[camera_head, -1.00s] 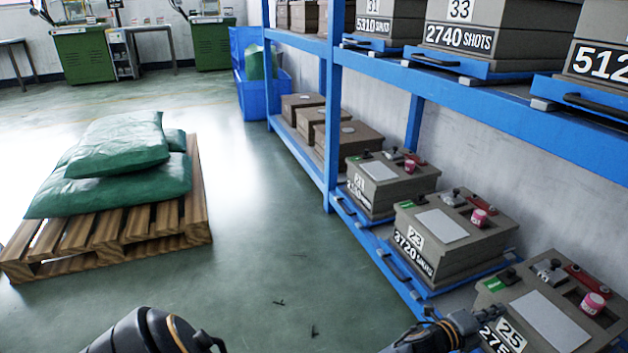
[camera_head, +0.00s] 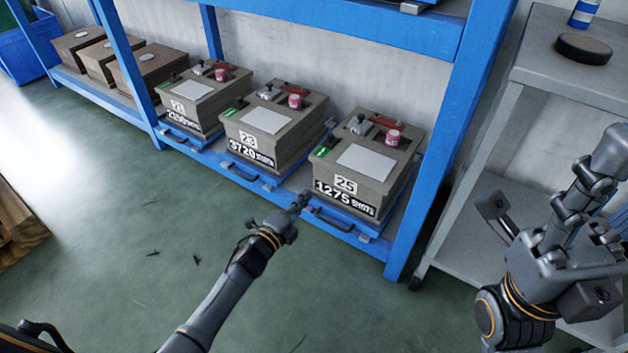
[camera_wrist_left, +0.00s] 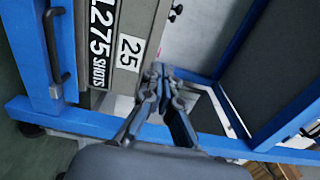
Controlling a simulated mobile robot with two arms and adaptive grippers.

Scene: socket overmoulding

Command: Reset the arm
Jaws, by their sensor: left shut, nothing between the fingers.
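My left gripper (camera_head: 300,203) is shut and empty. In the head view it appears at the front left corner of the grey-brown mould box numbered 25 (camera_head: 372,160), marked 1275 shots, on the lower rack shelf. In the left wrist view the closed fingertips (camera_wrist_left: 160,76) appear beside the box's number face (camera_wrist_left: 125,30); I cannot tell whether they touch it. My right gripper (camera_head: 606,160) is raised at the right edge of the head view, in front of a grey shelf unit. Whether its fingers are open or shut is unclear.
Mould boxes numbered 23 (camera_head: 270,130) and 21 (camera_head: 200,98) stand to the left on the blue rack (camera_head: 420,170). A grey shelf unit (camera_head: 580,85) holds a dark round object (camera_head: 584,48) and a bottle. A pallet corner (camera_head: 18,225) shows at left.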

